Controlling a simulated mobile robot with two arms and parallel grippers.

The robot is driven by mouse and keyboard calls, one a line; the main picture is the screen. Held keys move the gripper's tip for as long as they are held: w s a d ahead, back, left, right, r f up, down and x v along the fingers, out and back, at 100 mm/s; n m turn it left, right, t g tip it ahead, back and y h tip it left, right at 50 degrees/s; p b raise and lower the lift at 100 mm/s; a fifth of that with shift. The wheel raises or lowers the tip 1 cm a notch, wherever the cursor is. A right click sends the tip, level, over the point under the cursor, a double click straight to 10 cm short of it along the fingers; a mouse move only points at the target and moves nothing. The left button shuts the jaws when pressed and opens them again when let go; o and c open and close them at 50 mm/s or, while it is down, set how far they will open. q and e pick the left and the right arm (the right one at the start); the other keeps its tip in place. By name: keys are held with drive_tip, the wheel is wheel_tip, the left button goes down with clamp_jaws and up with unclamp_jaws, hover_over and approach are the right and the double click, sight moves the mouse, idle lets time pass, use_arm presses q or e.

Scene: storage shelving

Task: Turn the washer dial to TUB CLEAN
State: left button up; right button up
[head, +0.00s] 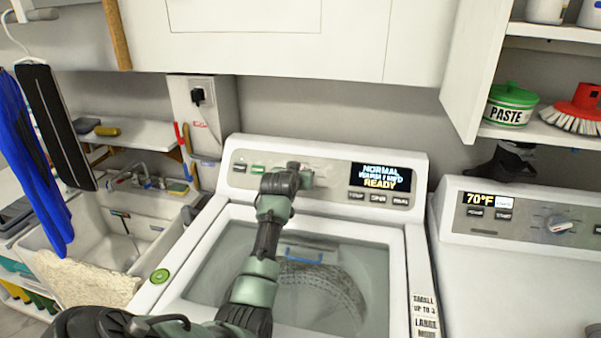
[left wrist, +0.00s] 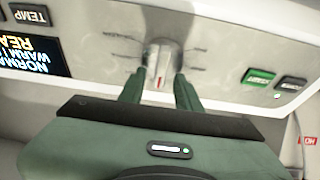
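The washer dial (left wrist: 160,66) is a grey knob with a red mark, on the washer's back panel. The left wrist view shows it upside down, with faint labels around it that are too small to read. My left gripper (left wrist: 160,82) is open, its two green fingers on either side of the dial close to the panel; whether they touch it is unclear. In the head view my left gripper (head: 300,174) covers most of the dial. The washer display (head: 380,177) reads NORMAL on top and READY at the bottom. My right gripper is out of view.
A green START button (left wrist: 258,77) and a dark button (left wrist: 291,84) sit beside the dial. The washer lid (head: 345,270) is see-through, under my left arm. A dryer (head: 520,270) stands right. White cabinets (head: 300,40) hang above. A sink (head: 130,235) is left.

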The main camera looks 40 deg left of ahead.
use_arm(q)
drive_tip(key=shift+w, duration=0.1)
drive_tip(key=c, duration=0.7)
clamp_jaws()
